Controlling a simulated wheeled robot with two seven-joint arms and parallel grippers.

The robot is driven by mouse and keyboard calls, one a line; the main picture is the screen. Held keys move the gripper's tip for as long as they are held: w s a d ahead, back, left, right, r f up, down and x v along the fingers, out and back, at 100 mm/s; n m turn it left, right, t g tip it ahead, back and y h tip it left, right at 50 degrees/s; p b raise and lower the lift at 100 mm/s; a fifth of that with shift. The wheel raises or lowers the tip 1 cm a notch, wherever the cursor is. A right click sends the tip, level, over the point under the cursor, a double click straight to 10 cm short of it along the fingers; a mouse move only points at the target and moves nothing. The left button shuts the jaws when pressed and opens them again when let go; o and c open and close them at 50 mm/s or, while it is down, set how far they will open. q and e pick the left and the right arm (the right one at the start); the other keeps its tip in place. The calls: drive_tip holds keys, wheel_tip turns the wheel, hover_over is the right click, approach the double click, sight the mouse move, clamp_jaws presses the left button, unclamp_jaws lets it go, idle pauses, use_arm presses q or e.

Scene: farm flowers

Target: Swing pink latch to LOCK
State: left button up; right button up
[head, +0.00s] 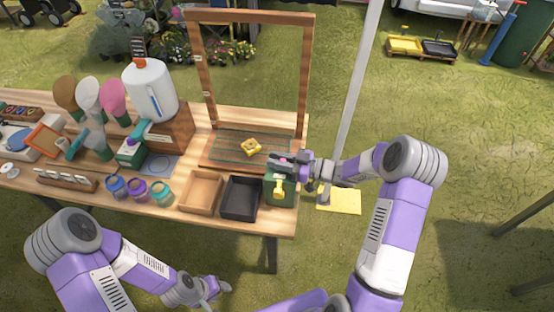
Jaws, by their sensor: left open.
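A dark green box (283,198) stands at the table's right front corner, with a yellow latch-like part (279,187) on its front. A small pink part (279,158), which looks like the pink latch, shows at the top of the box. My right gripper (299,162) is at the box top, right beside the pink part. It hides part of the box top, and I cannot tell whether it touches or holds the pink part. No LOCK marking is readable. My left gripper (216,290) is open and empty, low in front of the table.
A black tray (240,213) and a wooden tray (182,207) stand left of the box. A wooden frame (309,70) rises behind, with a yellow piece (251,147) at its base. Paint jars (136,189) stand further left. Grass is open in front.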

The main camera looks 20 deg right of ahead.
drive_tip(key=o, duration=0.4)
drive_tip(key=v, duration=0.7)
drive_tip(key=shift+s+d, duration=0.25)
idle(0.3)
